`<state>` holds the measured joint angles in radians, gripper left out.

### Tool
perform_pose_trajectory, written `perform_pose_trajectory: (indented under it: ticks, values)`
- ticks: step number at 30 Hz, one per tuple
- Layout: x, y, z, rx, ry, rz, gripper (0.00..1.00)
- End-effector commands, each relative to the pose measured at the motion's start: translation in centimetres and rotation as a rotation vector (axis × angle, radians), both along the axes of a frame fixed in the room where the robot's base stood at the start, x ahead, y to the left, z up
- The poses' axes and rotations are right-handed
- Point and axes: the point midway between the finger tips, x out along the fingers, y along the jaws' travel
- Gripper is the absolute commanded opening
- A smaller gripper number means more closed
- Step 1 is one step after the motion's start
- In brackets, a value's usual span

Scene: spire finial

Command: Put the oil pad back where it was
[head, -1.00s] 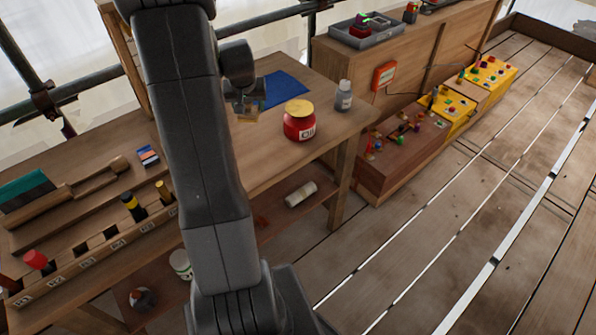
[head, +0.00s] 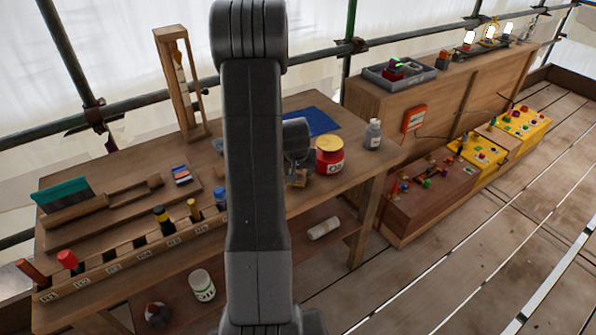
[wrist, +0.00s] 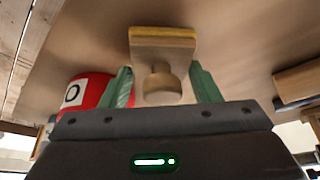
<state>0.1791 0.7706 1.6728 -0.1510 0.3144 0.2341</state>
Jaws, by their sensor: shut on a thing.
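The oil pad is a wooden block with a round knob and a yellowish face. In the wrist view the oil pad (wrist: 163,48) sits between the green fingertips of my gripper (wrist: 161,86), knob toward the palm. In the head view the pad (head: 297,182) is small and partly hidden under my gripper (head: 298,175). My gripper is shut on it, just left of and in front of the red oil jar (head: 329,163). The jar has a yellow lid and also shows at the left of the wrist view (wrist: 90,92). Whether the pad touches the table is unclear.
A slotted wooden rack (head: 130,258) with several coloured-top tools runs along the bench front. A blue mat (head: 311,121) lies behind the jar, and a grey bottle (head: 373,134) stands right of it. My arm hides the middle of the bench.

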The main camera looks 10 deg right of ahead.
Motion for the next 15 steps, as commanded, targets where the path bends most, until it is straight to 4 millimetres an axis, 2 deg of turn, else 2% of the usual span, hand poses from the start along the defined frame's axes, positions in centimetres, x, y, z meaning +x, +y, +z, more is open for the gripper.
perform_pose_trajectory:
  ticks: [14, 15]
  values:
    - [0.02, 0.0, -0.99, 0.0, -0.001, 0.0, 0.35]
    - [0.01, 0.0, -0.79, 0.0, -0.001, 0.0, 0.64]
